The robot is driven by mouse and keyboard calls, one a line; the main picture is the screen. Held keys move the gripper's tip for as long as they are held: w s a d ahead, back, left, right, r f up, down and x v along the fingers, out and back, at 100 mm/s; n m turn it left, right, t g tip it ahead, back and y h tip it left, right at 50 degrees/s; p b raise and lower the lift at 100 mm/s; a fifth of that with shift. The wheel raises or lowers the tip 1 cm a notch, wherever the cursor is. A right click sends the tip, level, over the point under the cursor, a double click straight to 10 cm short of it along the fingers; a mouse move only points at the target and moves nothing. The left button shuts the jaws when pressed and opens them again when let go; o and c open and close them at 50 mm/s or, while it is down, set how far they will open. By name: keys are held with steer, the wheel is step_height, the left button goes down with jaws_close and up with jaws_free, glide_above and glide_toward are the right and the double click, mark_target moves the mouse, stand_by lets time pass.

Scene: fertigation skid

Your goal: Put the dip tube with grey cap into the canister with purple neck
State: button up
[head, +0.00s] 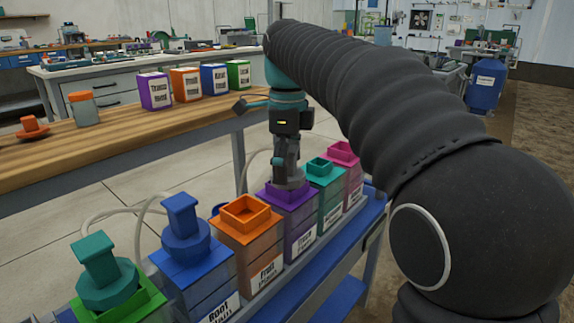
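The canister with purple neck (300,222) stands in the row on the blue skid, between the orange-necked and teal-necked canisters. My gripper (286,162) points straight down over it. A grey cap (291,183) shows at the gripper's lower end, right at the purple neck, and my gripper appears shut on it. The tube below the cap is hidden, apparently inside the canister. The cap looks about upright. Whether it rests fully on the neck cannot be told.
Canisters with orange (247,214), teal (321,168) and pink (343,153) necks have open tops. The blue (187,260) and green (120,300) canisters carry capped tubes. A wooden bench (130,137) holds labelled boxes, a jar (83,108) and an orange cap (32,128).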

step_height(320, 180, up, 7)
steer(key=shift+r, duration=0.25)
stand_by(0.6)
stand_by(0.6)
